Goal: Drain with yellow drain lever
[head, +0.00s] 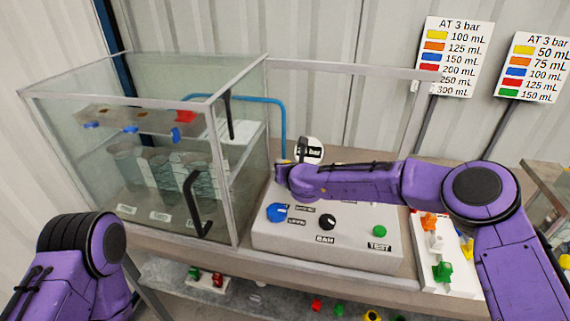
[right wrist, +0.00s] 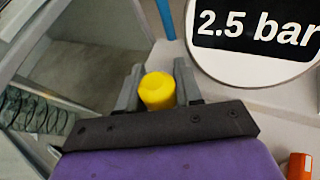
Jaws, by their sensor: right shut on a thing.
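The yellow drain lever (right wrist: 158,91) sits between the two grey fingers of my right gripper (right wrist: 157,80) in the right wrist view. The fingers are shut on it, one on each side. In the head view my right arm (head: 345,183) reaches left over the control box, and its wrist hides most of the gripper and the lever. My left arm (head: 85,250) shows only at the lower left, and its gripper is out of the frame. A round display in the right wrist view (right wrist: 258,32) reads 2.5 bar.
A glass tank case (head: 150,150) with a black handle stands at the left. The control box (head: 330,252) has a blue knob (head: 277,212), a black knob (head: 327,222) and a green button (head: 379,231). A blue pipe (head: 283,125) rises behind. An orange part (right wrist: 300,166) lies close to my right gripper.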

